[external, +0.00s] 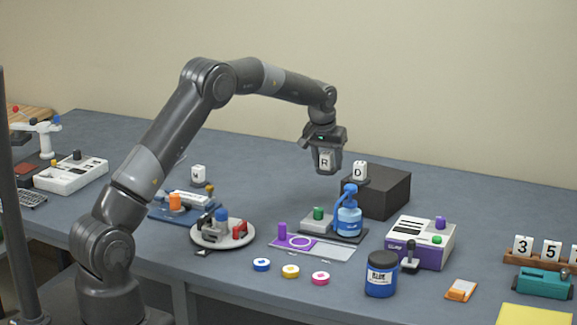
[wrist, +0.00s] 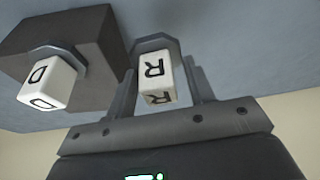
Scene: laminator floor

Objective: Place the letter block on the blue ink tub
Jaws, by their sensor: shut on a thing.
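My gripper (external: 324,150) is shut on a white letter block marked R (external: 325,162), held in the air above the table, left of the dark box. In the wrist view the R block (wrist: 154,72) sits between the two fingers, with a dark grey angular plate at its far end. The blue ink tub (external: 381,274), a dark blue jar with a black lid, stands near the table's front edge, well below and right of my gripper. Another white letter block marked D (external: 359,171) sits on the dark box; it also shows in the wrist view (wrist: 48,84).
The dark box (external: 388,193) stands just right of my gripper. A blue pump bottle (external: 349,217) rises in front of it. A purple and white machine (external: 421,242) with a black lever stands behind and right of the tub. Several coloured discs (external: 290,271) lie left of the tub.

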